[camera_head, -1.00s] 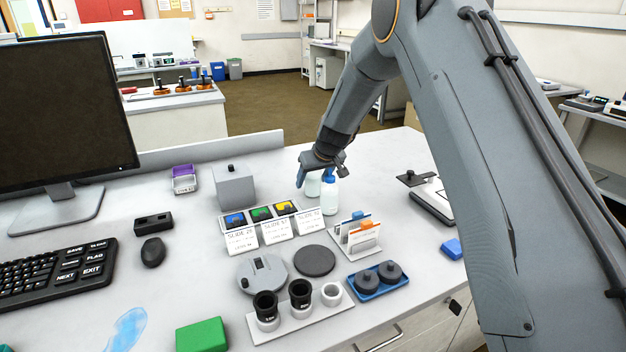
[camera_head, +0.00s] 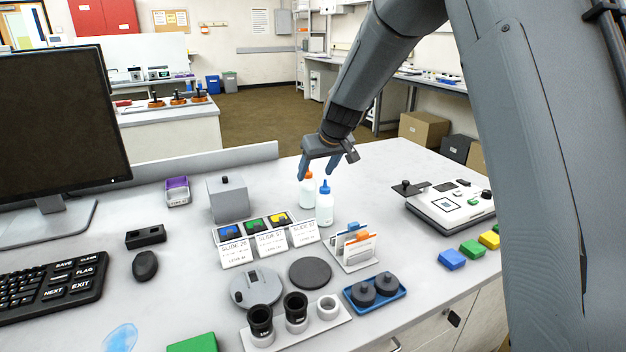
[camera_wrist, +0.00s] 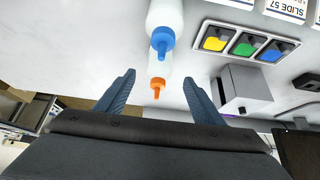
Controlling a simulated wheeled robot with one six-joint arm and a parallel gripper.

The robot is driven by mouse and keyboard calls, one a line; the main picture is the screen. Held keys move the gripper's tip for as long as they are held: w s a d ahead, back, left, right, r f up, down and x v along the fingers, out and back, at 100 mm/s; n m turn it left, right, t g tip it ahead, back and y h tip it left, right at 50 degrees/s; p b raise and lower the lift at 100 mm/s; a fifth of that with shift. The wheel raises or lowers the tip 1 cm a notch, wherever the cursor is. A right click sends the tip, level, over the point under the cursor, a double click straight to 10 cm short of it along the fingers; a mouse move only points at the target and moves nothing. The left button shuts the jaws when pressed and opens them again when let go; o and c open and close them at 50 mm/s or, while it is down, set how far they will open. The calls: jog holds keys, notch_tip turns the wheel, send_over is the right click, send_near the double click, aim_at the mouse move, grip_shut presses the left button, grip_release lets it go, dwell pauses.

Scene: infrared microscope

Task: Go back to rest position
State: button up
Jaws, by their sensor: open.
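My gripper (camera_head: 318,170) is open and empty in the head view, with its fingers pointing down just above and behind two white bottles. The bottle with the orange cap (camera_head: 307,190) stands just below the fingers. The bottle with the blue cap (camera_head: 325,207) stands in front of it, to the right. In the wrist view, my gripper (camera_wrist: 158,90) shows its two blue fingers spread wide. There the orange-capped bottle (camera_wrist: 158,70) and the blue-capped bottle (camera_wrist: 166,15) lie beyond the gap, with nothing held between the fingers.
A grey box (camera_head: 230,200) stands left of the bottles. A slide holder with coloured squares (camera_head: 256,231), a slide rack (camera_head: 352,254) and a blue tray (camera_head: 374,307) lie in front. A white device (camera_head: 450,214) is at right. The bench behind the bottles is clear.

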jog(key=shift+s+d+r, duration=0.1)
jog(key=shift+s+r, duration=0.1)
jog(key=shift+r, duration=0.15)
jog(key=s+d+g, duration=0.1)
jog(key=s+d, duration=0.1)
jog(key=s, duration=0.3)
jog(key=s+d+f+m+p, duration=0.1)
jog(key=s+d, duration=0.2)
jog(key=s, duration=0.3)
jog(key=s+d+m+g+h, duration=0.1)
jog(key=s+d, duration=0.1)
jog(key=s, duration=0.4)
jog(key=shift+s+d+f+g, duration=0.15)
jog(key=shift+d+f+g, duration=0.15)
jog(key=s+d+m+g, duration=0.1)
jog(key=s+d, duration=0.1)
jog(key=s, duration=0.6)
jog(key=s+d+f+g+h+p, duration=0.1)
jog(key=s+d, duration=0.1)
jog(key=s, duration=0.6)
jog(key=s+d+f+m+g+p, duration=0.1)
jog(key=s+d, duration=0.1)
jog(key=s, duration=0.6)
jog(key=shift+d+f+m+h, duration=0.25)
jog(key=shift+d+m+h, duration=0.05)
jog(key=shift+d, duration=0.1)
jog(key=shift+c, duration=0.5)
